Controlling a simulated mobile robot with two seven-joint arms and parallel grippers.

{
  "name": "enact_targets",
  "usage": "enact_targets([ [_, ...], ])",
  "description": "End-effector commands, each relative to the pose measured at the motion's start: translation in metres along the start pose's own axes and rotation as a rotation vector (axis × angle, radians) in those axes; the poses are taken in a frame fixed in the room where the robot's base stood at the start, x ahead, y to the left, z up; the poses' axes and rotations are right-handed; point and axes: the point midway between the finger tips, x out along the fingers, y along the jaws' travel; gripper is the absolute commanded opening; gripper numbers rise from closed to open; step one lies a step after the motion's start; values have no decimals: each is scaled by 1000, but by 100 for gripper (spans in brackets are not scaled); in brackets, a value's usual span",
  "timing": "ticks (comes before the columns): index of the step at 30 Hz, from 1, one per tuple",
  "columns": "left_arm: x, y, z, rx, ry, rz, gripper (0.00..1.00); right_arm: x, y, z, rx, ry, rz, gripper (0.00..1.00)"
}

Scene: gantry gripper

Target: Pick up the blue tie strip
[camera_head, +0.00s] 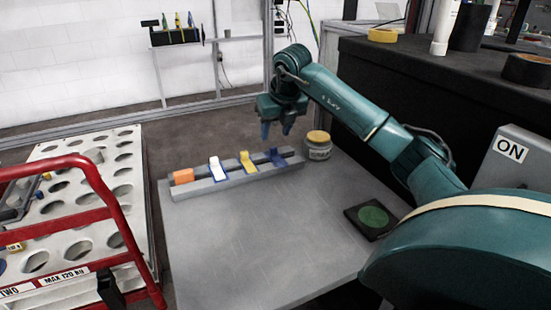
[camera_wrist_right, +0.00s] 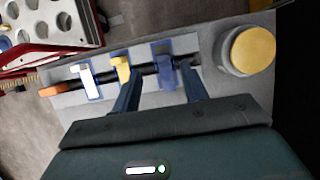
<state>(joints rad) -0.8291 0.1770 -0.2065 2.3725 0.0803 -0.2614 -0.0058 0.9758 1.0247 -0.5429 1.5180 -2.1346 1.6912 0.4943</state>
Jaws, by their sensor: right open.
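The blue tie strip (camera_head: 276,157) sits at the right end of a grey rack (camera_head: 232,181) on the grey table. In the right wrist view the blue strip (camera_wrist_right: 163,52) stands beside the yellow strip, and its lower part lies between my fingertips in the picture. My right gripper (camera_head: 277,131) is above the blue strip, pointing down, open and empty. In the right wrist view my right gripper (camera_wrist_right: 160,72) shows both dark blue fingers apart. I cannot tell the exact height gap. My left gripper is not in view.
Yellow (camera_head: 248,162), white (camera_head: 217,169) and orange (camera_head: 183,176) pieces stand left of the blue strip. A jar with a yellow lid (camera_head: 318,138) is close on its right. A black pad with a green disc (camera_head: 372,216) lies near the right edge. The table's middle is clear.

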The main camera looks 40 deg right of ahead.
Motion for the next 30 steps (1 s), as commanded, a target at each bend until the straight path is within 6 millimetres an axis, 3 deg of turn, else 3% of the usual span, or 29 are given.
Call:
enact_targets([
  [8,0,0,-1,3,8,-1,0,19,-1,-2,0,2,0,44],
  [16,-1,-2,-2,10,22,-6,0,57,-3,-4,1,2,0,44],
  [24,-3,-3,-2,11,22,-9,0,61,-3,-4,0,0,-1,44],
  [30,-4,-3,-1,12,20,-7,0,61,-3,-4,0,0,-1,27],
])
